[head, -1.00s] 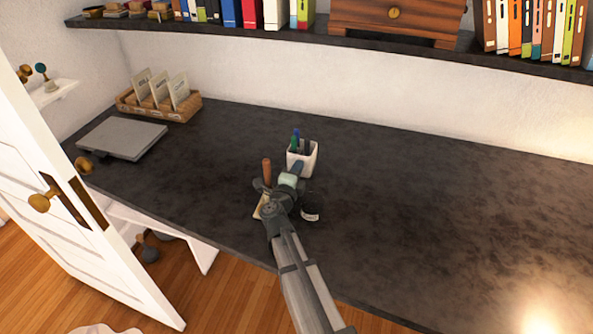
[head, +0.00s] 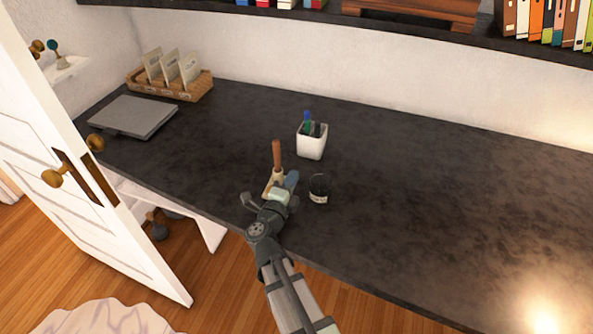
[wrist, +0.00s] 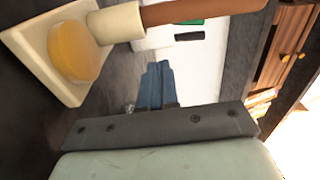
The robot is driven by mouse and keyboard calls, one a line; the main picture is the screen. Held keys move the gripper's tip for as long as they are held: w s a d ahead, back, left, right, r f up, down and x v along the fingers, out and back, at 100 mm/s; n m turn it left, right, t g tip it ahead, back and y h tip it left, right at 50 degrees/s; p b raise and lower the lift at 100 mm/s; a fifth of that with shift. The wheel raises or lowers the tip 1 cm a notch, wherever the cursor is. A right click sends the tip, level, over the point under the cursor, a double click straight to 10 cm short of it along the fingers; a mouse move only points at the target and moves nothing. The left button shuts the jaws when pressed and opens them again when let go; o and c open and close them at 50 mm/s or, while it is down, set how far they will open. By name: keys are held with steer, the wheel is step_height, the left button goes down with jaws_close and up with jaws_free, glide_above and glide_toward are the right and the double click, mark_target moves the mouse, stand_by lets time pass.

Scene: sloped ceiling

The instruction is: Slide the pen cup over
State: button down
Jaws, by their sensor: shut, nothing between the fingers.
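The white pen cup (head: 311,142) stands upright on the dark desk, holding blue, green and black pens. My gripper (head: 291,180) is in front of the cup and a little to its left, apart from it, near the desk's front edge. Its blue fingers also show in the wrist view (wrist: 156,85), shut and empty. Beyond them in that view, green and black pens (wrist: 188,28) show partly behind a brown handle. A pale surface lies around the pens; I cannot tell how much of it is the cup.
A brown-handled tool (head: 277,157) on a cream base stands left of my gripper. A dark jar (head: 319,187) with a white label stands to the right. A grey laptop (head: 136,116) and a card tray (head: 170,86) are far left. The desk's right side is clear.

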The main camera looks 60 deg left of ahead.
steer(key=shift+s+d, duration=0.25)
steer(key=shift+s, duration=0.05)
